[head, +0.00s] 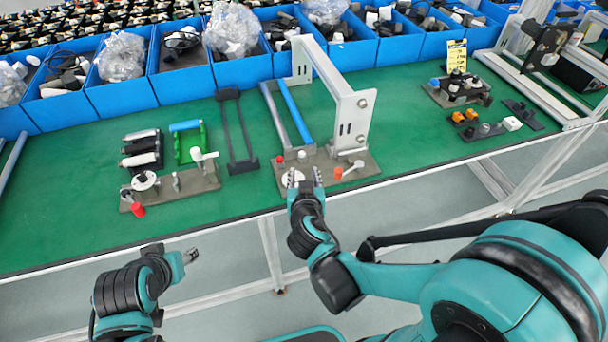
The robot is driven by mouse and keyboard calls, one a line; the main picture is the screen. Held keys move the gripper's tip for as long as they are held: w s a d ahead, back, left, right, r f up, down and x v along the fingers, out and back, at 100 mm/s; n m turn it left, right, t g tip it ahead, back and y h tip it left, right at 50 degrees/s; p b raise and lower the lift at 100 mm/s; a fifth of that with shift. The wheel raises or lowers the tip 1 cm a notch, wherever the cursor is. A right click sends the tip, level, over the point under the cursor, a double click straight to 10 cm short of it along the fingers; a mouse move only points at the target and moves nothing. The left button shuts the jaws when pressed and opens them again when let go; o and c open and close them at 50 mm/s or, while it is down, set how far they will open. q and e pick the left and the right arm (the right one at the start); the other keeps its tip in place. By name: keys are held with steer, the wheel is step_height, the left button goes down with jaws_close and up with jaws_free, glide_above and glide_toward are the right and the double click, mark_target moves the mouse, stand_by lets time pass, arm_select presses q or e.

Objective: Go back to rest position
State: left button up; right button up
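My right gripper (305,179) is over the near edge of the green workbench (80,215), just in front of the fixture plate (360,168). Its two fingers stand apart with nothing seen between them. A white disc on the plate is right behind the fingertips and partly hidden by them. My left gripper (190,256) is low at the left, in front of the bench edge and off the table. It points right; its fingers are small and I cannot tell whether they are apart. No object shows in it.
Blue bins (180,85) line the back. Small parts (485,128) lie at the right. The green surface at the front left is bare.

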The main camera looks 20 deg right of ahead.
stand_by(0.3)
steer(key=s+d+n+g+y, duration=0.2)
steer(key=s+g, duration=0.4)
steer(key=s, duration=0.9)
steer(key=shift+d+r+n+y, duration=0.3)
steer(key=shift+d+r+y, duration=0.15)
steer(key=shift+y, duration=0.05)
stand_by(0.5)
